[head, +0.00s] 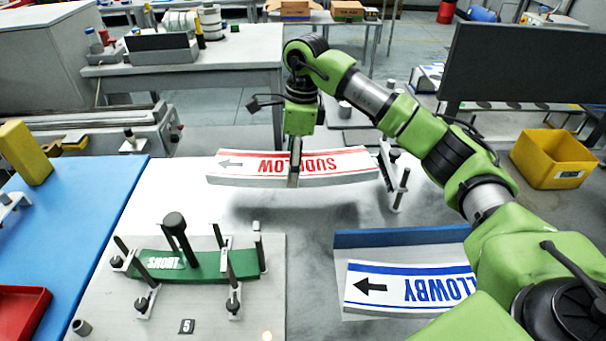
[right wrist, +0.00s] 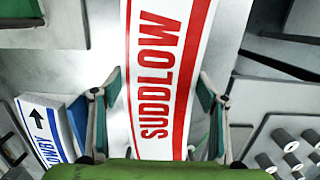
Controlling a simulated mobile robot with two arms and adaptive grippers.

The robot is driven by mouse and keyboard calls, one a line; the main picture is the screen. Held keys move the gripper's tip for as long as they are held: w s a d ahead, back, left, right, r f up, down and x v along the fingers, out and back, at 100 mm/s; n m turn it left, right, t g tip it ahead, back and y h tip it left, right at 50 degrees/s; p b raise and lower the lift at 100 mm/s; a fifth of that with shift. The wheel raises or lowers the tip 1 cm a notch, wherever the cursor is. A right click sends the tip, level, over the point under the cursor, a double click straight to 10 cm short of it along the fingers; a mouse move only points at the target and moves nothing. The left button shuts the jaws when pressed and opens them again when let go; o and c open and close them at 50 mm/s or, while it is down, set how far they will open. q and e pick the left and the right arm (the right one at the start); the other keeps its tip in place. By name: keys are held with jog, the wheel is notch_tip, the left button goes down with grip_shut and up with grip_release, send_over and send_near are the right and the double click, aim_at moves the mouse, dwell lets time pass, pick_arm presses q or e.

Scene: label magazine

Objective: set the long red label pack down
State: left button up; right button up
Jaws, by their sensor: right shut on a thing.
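The long red label pack (head: 340,164) is a white, slightly curved stack with red lettering and red edge bands. My right gripper (head: 294,172) comes down from above and is shut across its middle. In the head view the pack appears raised, with a soft shadow on the grey surface (head: 290,215) below. In the right wrist view the pack (right wrist: 160,75) runs lengthwise between the two fingers of my right gripper (right wrist: 163,105). Its underside is hidden. My left gripper is out of view.
A blue-lettered pack (head: 405,287) lies in a blue-backed holder (head: 400,238) at front right. A green pack (head: 205,264) sits among upright posts on a plate (head: 110,310) at front left. A post fixture (head: 398,190) stands by the red pack's right end. A yellow bin (head: 552,160) is farther right.

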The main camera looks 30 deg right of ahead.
aim_at(303, 189)
jog(key=shift+o, duration=0.2)
jog(key=shift+w+d+f, duration=0.1)
jog(key=shift+d+f, duration=0.9)
jog(key=shift+f, duration=0.05)
jog(key=f+p, duration=0.2)
jog(key=f, duration=0.1)
jog(key=shift+d+f, duration=0.3)
jog(key=shift+d, duration=0.05)
jog(key=shift+f, duration=0.15)
jog(key=shift+f, duration=0.1)
jog(key=o, duration=1.2)
jog(key=shift+f, duration=0.15)
jog(key=o, duration=0.4)
